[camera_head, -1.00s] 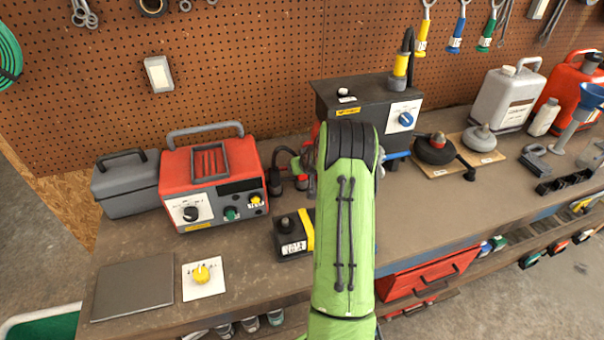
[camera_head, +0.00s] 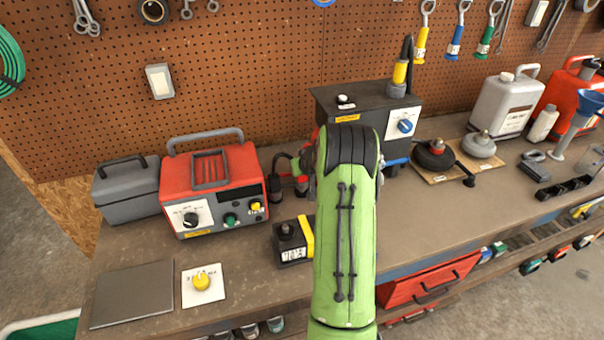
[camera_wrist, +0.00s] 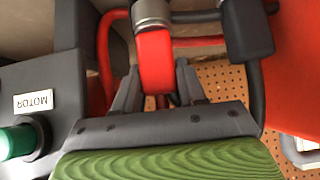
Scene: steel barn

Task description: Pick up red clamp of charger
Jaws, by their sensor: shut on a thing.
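In the wrist view, a red clamp (camera_wrist: 155,62) with a grey metal end sits between the two grey fingers of my gripper (camera_wrist: 158,85). The fingers are shut on its red body. A red cable and a dark cable run beside the clamp. In the head view, my green arm hides the gripper and most of the clamp. A red charger box (camera_head: 180,178) with a grey handle, knobs and a dial stands left of my arm, with dark cables at its right side.
A black box with a blue knob (camera_head: 404,126) stands behind my arm. A small black battery-like block with a yellow strip (camera_head: 289,254) is close left of it. A grey case (camera_head: 128,190) stands far left. The bench front right of my arm is clear.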

